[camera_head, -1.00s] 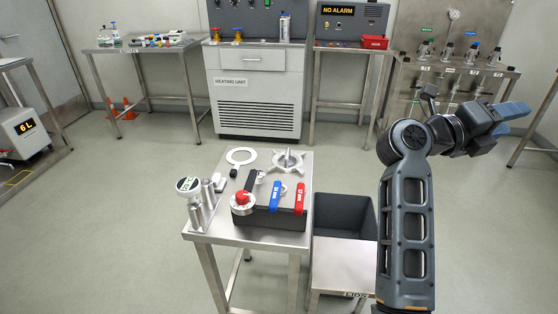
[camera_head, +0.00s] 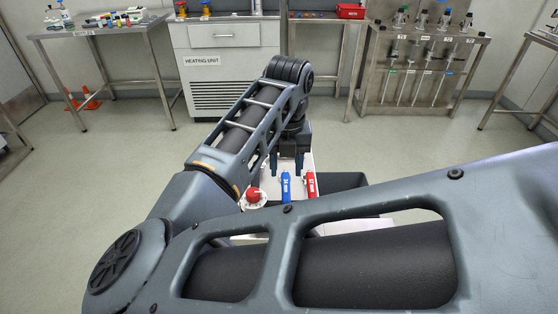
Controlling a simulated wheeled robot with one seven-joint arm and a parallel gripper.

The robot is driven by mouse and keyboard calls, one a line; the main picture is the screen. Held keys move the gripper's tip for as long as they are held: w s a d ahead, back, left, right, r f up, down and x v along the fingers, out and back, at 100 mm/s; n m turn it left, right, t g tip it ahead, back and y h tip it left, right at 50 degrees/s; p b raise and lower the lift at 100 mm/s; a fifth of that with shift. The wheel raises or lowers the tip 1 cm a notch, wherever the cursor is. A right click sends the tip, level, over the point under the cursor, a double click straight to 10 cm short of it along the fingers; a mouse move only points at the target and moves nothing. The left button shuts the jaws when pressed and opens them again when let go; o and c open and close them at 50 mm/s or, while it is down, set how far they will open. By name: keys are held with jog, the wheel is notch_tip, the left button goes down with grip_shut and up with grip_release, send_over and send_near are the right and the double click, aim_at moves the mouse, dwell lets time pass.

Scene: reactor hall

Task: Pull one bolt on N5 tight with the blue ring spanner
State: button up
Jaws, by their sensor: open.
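The blue ring spanner (camera_head: 286,188) lies on the small steel table in the middle of the view, its handle toward me and marked with a size. My gripper (camera_head: 287,166) points down above the far part of this spanner, its two dark fingers apart, one on each side of the spanner's line. It looks empty. I cannot tell how high it is above the spanner. The spanner's far end is hidden behind my gripper. N5 and its bolts cannot be made out in this view.
A red spanner (camera_head: 310,184) lies close to the right of the blue one. A red-topped knob (camera_head: 253,195) stands to the left. A dark bin (camera_head: 345,182) is right of the table. My arm hides much of the table. The heating unit (camera_head: 217,65) stands behind.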

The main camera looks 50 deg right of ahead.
aim_at(286, 189)
notch_tip(286, 189, down, 9)
jog(key=b, duration=0.6)
jog(key=shift+r, duration=0.1)
jog(key=shift+c, duration=0.5)
grip_shut()
dwell(0.6)
jog(key=shift+r, duration=0.1)
jog(key=shift+r+p, duration=1.85)
jog(key=shift+r, duration=1.55)
